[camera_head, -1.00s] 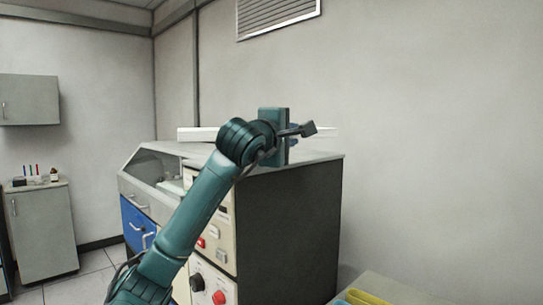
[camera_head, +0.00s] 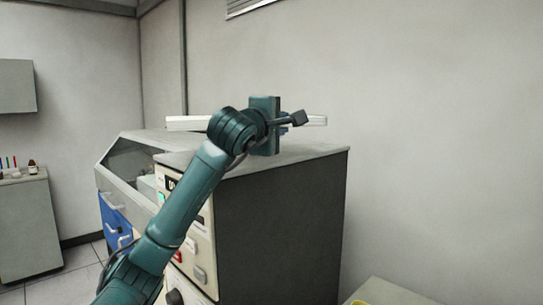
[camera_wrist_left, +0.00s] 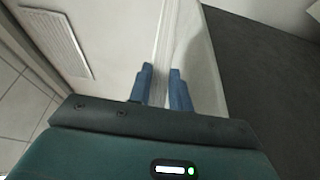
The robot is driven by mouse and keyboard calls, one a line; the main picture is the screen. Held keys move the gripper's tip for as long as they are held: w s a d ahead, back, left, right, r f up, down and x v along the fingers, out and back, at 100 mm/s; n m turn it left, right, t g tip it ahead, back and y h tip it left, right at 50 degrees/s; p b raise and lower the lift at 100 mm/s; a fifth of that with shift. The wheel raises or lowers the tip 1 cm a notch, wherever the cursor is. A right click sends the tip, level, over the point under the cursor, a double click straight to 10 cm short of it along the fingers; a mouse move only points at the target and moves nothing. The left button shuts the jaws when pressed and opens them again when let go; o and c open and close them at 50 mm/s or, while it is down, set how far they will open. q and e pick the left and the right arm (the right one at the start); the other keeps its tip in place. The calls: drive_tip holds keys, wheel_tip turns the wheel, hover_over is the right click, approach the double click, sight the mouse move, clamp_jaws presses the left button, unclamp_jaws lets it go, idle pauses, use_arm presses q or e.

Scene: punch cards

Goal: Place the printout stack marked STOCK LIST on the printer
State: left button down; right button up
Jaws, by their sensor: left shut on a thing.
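My left gripper (camera_head: 286,121) is shut on a white printout stack (camera_head: 187,123). The stack is held level, with its ends showing on both sides of my wrist in the head view. In the left wrist view the stack (camera_wrist_left: 166,45) runs between the two blue fingers (camera_wrist_left: 163,88). No marking on it can be read. The stack appears above the flat grey top of a large machine (camera_head: 285,220) with a cream control panel; I cannot tell the gap. No label shows whether this machine is the printer. My right gripper is not in view.
A sloped clear cover (camera_head: 133,160) and blue drawers (camera_head: 117,222) are at the machine's left. A grey cabinet (camera_head: 28,230) with small bottles stands far left. A plain wall (camera_head: 430,120) is behind. A low surface (camera_head: 395,292) shows at bottom right.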

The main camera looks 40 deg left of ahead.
use_arm(q)
wheel_tip(320, 180, down, 8)
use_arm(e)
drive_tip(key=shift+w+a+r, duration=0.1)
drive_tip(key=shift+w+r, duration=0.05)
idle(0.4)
use_arm(q)
drive_tip(key=shift+s, duration=0.1)
drive_tip(key=shift+f+b, duration=0.1)
drive_tip(key=shift+b, duration=0.2)
drive_tip(key=c, duration=1.3)
unclamp_jaws()
